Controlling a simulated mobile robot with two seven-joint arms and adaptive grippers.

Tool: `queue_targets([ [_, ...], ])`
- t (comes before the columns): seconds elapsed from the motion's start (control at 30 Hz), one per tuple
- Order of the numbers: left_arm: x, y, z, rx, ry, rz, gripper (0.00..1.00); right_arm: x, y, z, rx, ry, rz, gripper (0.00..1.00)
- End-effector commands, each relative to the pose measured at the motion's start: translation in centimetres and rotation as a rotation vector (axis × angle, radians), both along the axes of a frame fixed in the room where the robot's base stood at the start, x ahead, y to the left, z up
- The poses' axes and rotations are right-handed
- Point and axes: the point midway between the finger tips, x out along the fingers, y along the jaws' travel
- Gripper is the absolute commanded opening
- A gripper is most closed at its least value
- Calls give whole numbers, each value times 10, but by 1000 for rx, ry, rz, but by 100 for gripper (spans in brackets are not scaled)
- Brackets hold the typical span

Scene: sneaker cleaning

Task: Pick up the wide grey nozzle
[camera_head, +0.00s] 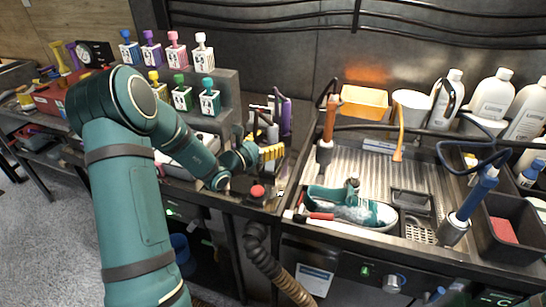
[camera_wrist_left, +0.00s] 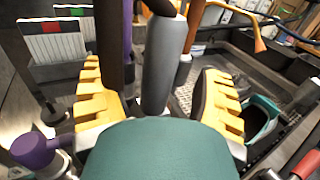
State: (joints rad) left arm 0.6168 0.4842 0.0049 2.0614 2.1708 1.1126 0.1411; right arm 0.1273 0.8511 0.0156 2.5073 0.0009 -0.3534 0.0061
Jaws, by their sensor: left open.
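My left gripper (camera_head: 272,151) is over the left end of the sink bench, at the nozzle stand. In the left wrist view its two yellow fingers (camera_wrist_left: 157,85) are spread apart. A grey nozzle (camera_wrist_left: 163,65), apparently the wide one, stands upright between them, with a gap showing on its right side. My right gripper is in neither view.
A purple tool (camera_head: 286,116) stands behind the gripper. A red button (camera_head: 257,191) is in front. The teal sneaker (camera_head: 352,207) lies in the sink tray to the right. Several small bottles (camera_head: 183,97) stand on a rack to the left.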

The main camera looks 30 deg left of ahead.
Motion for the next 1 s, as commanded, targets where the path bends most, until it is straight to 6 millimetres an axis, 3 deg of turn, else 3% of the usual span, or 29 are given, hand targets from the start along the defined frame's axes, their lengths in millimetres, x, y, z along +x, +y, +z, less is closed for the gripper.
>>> queue_targets([
  [0.13, 14, -2, -1, 0, 1, 2, 68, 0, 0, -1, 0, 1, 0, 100],
  [0.4, 15, -3, 0, 0, 1, 2, 70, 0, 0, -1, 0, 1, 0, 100],
  [0.6, 15, -3, 0, 0, 1, 2, 0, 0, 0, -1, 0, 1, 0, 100],
  [1.0, 15, -3, 9, 2, -3, 2, 0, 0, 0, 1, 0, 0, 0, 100],
])
